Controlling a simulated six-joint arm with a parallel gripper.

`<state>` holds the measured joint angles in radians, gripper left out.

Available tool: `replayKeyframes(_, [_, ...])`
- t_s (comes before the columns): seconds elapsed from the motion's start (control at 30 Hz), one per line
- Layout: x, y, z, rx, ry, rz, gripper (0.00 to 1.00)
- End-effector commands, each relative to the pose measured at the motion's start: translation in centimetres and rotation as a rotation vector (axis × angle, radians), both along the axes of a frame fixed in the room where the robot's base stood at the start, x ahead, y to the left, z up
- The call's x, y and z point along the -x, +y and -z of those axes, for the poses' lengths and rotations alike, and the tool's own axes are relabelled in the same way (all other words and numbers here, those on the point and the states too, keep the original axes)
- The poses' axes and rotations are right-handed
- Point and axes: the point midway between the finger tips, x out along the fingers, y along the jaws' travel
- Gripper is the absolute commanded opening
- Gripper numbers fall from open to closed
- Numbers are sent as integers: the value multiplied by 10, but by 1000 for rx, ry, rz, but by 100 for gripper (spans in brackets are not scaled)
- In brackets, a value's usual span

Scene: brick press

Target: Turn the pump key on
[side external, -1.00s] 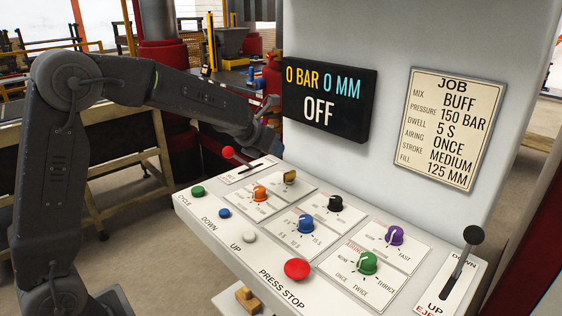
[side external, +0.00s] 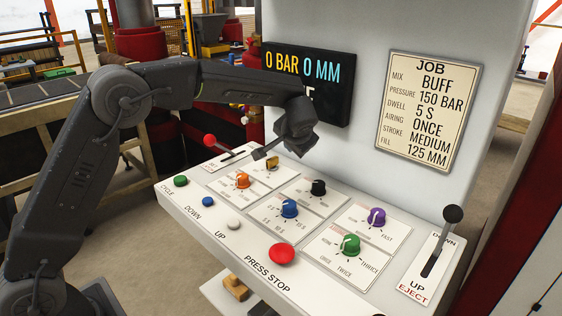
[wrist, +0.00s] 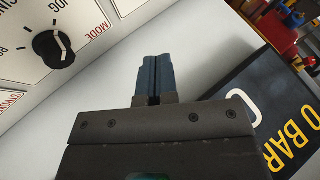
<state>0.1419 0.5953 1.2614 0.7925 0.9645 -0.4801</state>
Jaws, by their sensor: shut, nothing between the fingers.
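A brass-coloured key-like piece (side external: 272,163), likely the pump key, stands on the back part of the sloping control panel (side external: 240,247); its label is not readable. My gripper (side external: 259,154) is just above and left of it, shut and empty; I cannot tell whether they touch. In the wrist view the blue-grey fingers (wrist: 152,78) are together with nothing between them, and the brass piece is not visible. The dark display (side external: 338,85) reads 0 BAR 0 MM; my arm covers most of its lower line.
A red-knobbed lever (side external: 210,141) stands close left of my gripper. Orange (side external: 242,180), blue (side external: 289,208), black (side external: 318,187), purple (side external: 377,217) and green (side external: 350,244) knobs crowd the panel. The red press stop (side external: 282,254) is near the front edge. A black knob marked MODE (wrist: 54,48) shows in the wrist view.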

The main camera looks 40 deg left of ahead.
Motion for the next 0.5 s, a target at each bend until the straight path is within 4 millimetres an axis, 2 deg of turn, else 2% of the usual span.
replayKeyframes(0.1, [7,-16,7,99,28,-88,0])
replayKeyframes(0.2, [9,-22,11,134,39,-118,0])
replayKeyframes(0.37, [4,-14,23,139,42,-124,0])
replayKeyframes(0.5, [-5,-2,45,137,43,-123,0])
